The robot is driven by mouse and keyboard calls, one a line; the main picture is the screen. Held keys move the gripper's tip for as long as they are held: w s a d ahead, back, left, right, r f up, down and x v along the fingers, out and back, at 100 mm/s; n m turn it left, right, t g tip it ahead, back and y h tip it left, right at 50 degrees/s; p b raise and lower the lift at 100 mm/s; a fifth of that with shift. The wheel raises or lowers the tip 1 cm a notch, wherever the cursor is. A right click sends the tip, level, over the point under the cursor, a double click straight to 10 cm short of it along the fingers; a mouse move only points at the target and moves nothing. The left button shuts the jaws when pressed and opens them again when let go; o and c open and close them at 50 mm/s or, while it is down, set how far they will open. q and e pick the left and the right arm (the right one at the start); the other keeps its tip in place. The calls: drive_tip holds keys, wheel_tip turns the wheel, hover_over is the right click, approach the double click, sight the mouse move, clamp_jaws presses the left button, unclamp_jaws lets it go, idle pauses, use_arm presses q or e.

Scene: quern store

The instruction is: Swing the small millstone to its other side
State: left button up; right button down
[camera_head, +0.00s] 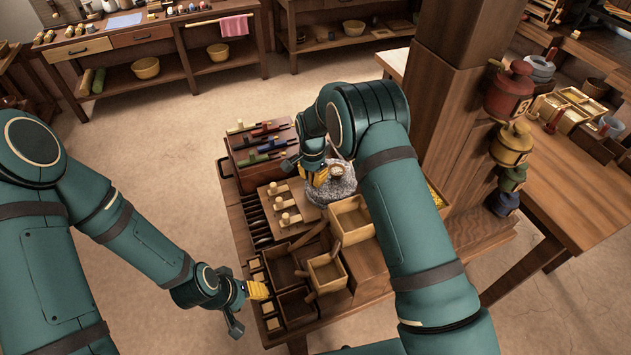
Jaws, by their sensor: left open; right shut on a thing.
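The small millstone (343,187) is a rough grey stone at the back right of the low wooden table, with a light round piece at its top. My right gripper (320,177) reaches down to its left upper side, and its yellow fingertips are shut at the stone. My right wrist and forearm hide part of the stone, and I cannot make out exactly which part is gripped; it looks like the handle. My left gripper (254,302) is open and empty over the table's front left edge, beside the small compartments, apart from the stone.
Wooden boxes (351,220) and a scoop-like box (326,272) stand in front of the stone. A board with pale knobbed pegs (285,214) and a rack of coloured handles (264,143) lie to its left. A thick wooden post (447,110) with hanging pots rises at right.

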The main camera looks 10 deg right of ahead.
drive_tip(key=w+m, duration=0.2)
drive_tip(key=m, duration=0.1)
drive_tip(key=shift+m, duration=0.3)
drive_tip(key=shift+w+d+m+b, duration=0.1)
drive_tip(key=shift+w+m+b, duration=0.1)
drive_tip(key=shift+w+m, duration=0.35)
drive_tip(key=shift+w+d+m+b, duration=0.1)
drive_tip(key=shift+w+m+b, duration=0.1)
drive_tip(key=shift+m, duration=0.65)
drive_tip(key=c, duration=0.8)
unclamp_jaws()
drive_tip(key=shift+w, duration=0.1)
drive_tip(key=shift+o, duration=0.2)
wheel_tip(320, 180, up, 12)
